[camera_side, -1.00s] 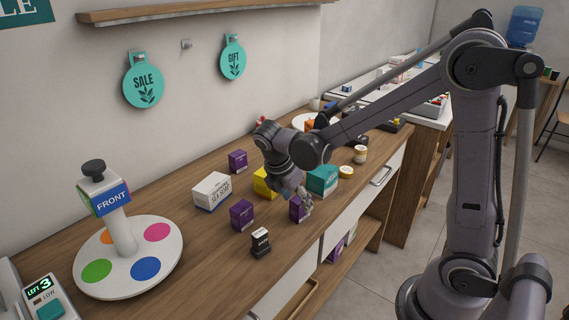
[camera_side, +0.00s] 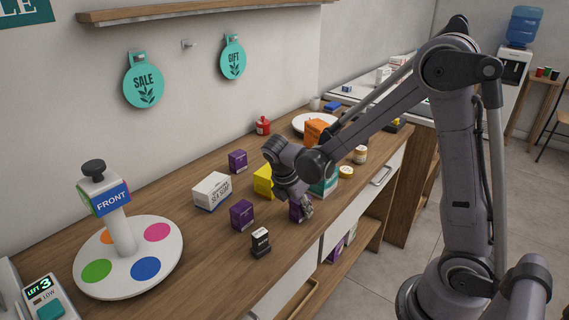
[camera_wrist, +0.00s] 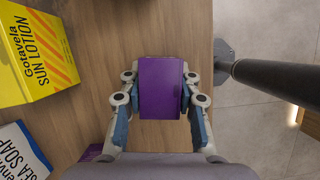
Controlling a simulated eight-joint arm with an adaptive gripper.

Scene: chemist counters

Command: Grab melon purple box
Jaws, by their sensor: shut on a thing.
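A purple box (camera_wrist: 160,88) sits between the two fingers of my gripper (camera_wrist: 160,100) in the wrist view, with a finger against each side. No lettering shows on the face turned to the wrist camera, so I cannot read whether it is the melon one. In the side view my gripper (camera_side: 301,209) is near the counter's front edge, shut on this box (camera_side: 296,211), which is partly hidden by the fingers. Two other purple boxes stand apart on the counter: one in front of the white soap box (camera_side: 242,214) and one behind it (camera_side: 238,161).
A yellow sun lotion box (camera_wrist: 38,50) and a white sea soap box (camera_wrist: 20,152) stand to the left of my gripper. A small black box (camera_side: 260,243) is in front. A teal box (camera_side: 325,186) is close behind my gripper. The counter's front edge is near.

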